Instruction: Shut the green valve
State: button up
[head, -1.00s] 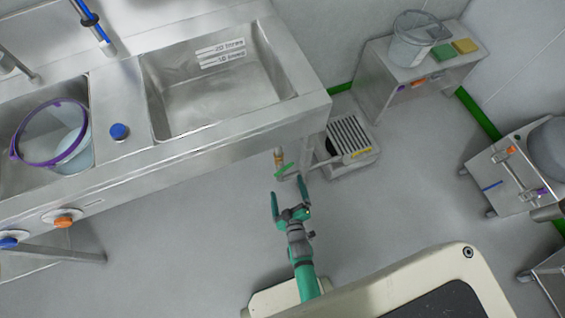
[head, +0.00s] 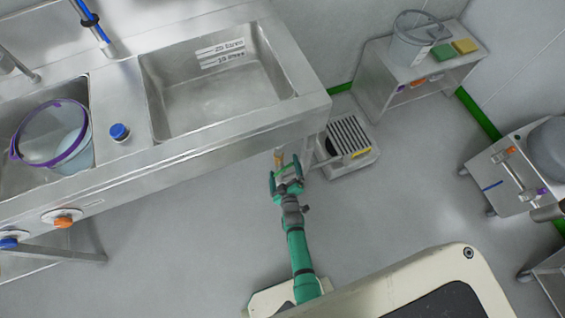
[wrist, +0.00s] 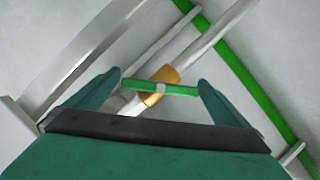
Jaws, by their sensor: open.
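The green valve is a flat green bar handle on a brass body on a metal pipe below the sink's front edge. In the wrist view the green handle (wrist: 172,88) lies crosswise to the pipe, between my two fingers, with the brass body (wrist: 160,86) behind it. In the head view only a little of the brass body (head: 279,156) shows above my gripper. My gripper (head: 285,172) is open, with one finger near each end of the handle. I cannot tell whether either finger touches it.
The steel sink counter (head: 215,143) overhangs just behind the valve. A grated floor drain box (head: 350,137) stands to the right of my gripper. A low steel bench (head: 400,95) with a bucket (head: 415,45) is at the back right.

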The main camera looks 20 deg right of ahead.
aim_at(282, 162)
jog(key=shift+x, duration=1.85)
jog(key=shift+a, duration=0.1)
jog(key=shift+c, duration=0.3)
jog(key=c, duration=0.9)
